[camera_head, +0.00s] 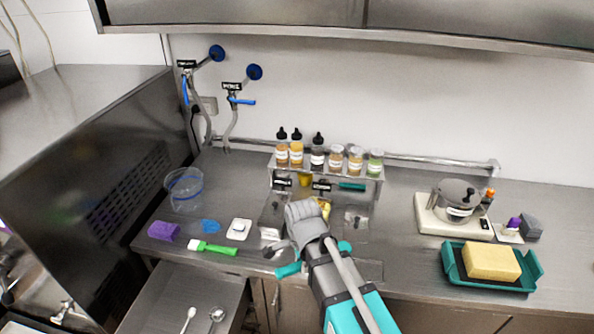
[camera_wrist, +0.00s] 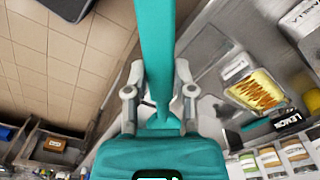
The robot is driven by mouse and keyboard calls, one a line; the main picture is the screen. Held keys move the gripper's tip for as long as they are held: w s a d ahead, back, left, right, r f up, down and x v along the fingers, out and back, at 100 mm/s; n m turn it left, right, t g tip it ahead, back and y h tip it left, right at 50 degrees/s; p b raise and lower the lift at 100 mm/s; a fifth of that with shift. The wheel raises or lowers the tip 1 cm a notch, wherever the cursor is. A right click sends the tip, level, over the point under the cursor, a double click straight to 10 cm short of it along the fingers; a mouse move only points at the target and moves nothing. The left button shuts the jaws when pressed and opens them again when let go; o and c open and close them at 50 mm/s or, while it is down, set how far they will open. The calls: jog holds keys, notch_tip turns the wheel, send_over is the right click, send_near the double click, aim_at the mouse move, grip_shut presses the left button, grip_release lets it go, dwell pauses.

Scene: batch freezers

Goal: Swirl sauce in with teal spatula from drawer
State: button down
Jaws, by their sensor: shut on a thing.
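My gripper (camera_head: 306,228) is over the front of the counter, below the jar rack. In the wrist view its fingers (camera_wrist: 160,92) are shut on a long teal tool, the teal spatula (camera_wrist: 155,45), which runs up out of the top of the picture. Its far end is out of view. A pan of yellow gelato with brown sauce streaks (camera_wrist: 258,92) lies to the right of the fingers, apart from the spatula. In the head view my gripper partly hides this yellow gelato (camera_head: 325,204). An open drawer (camera_head: 170,302) at lower left holds spoons.
Several jars (camera_head: 336,158) stand on a rack behind the pans. A clear bucket (camera_head: 184,190), purple roll (camera_head: 163,231) and green brush (camera_head: 213,248) are at left. A pot on a scale (camera_head: 456,200) and a sponge (camera_head: 491,261) on a teal tray are at right.

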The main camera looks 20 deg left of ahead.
jog(key=shift+w+d, duration=0.1)
jog(key=shift+w, duration=0.1)
dwell(0.3)
jog(key=shift+w+a, duration=0.25)
jog(key=shift+a, duration=0.25)
jog(key=w+a+r+m+y, duration=0.2)
jog(key=w+a+y, duration=0.1)
jog(key=w, duration=0.6)
jog(key=w+a+r+m+g+y, duration=0.1)
jog(key=w+a+r+m+y, duration=0.1)
jog(key=w+a, duration=0.3)
jog(key=w+a+r+m+y, duration=0.3)
jog(key=w+a+y, duration=0.1)
jog(key=w, duration=0.9)
jog(key=shift+m+g+p, duration=0.3)
jog(key=shift+m+p, duration=0.1)
jog(key=shift+p, duration=0.05)
jog(key=shift+s+f+b, duration=0.1)
jog(key=shift+f+b, duration=0.2)
